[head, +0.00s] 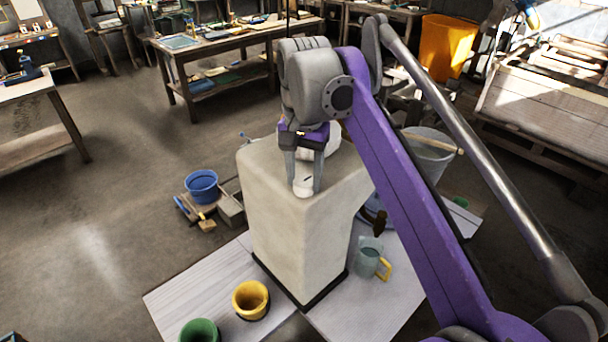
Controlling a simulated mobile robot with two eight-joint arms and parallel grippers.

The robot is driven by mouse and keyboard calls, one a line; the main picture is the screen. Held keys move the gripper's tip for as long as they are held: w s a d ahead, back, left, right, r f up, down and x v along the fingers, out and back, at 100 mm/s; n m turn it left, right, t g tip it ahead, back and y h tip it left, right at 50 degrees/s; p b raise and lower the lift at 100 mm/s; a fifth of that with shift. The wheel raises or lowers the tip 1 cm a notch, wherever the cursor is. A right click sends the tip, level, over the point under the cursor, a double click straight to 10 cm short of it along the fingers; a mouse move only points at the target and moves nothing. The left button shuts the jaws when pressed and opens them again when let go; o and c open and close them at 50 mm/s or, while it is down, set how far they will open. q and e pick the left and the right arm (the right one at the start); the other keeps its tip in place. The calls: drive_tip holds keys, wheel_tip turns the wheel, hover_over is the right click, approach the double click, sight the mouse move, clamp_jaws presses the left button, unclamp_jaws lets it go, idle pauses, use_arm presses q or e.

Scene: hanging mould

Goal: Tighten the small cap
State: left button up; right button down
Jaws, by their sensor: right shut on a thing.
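The hanging mould (285,225) is a large pale block in the middle of the view, with a dark band along its bottom edge. The small cap (303,191) is a white round piece at the front of the mould's top. My right gripper (304,184) points down at it, with its two grey fingers on either side of the cap, shut on it. Part of another white rounded piece shows on the top behind the gripper, mostly hidden by it. My left gripper is not in view.
Pale boards (190,297) lie under the mould. A yellow pot (250,299), a green pot (199,332) and a clear jug (368,257) stand around it. A blue bucket (202,186) is at left, a grey bucket (430,155) at right. Open floor lies left.

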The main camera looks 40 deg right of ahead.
sight(304, 180)
drive_tip(key=shift+c, duration=1.4)
unclamp_jaws()
wheel_tip(304, 180, up, 11)
drive_tip(key=shift+f, duration=0.15)
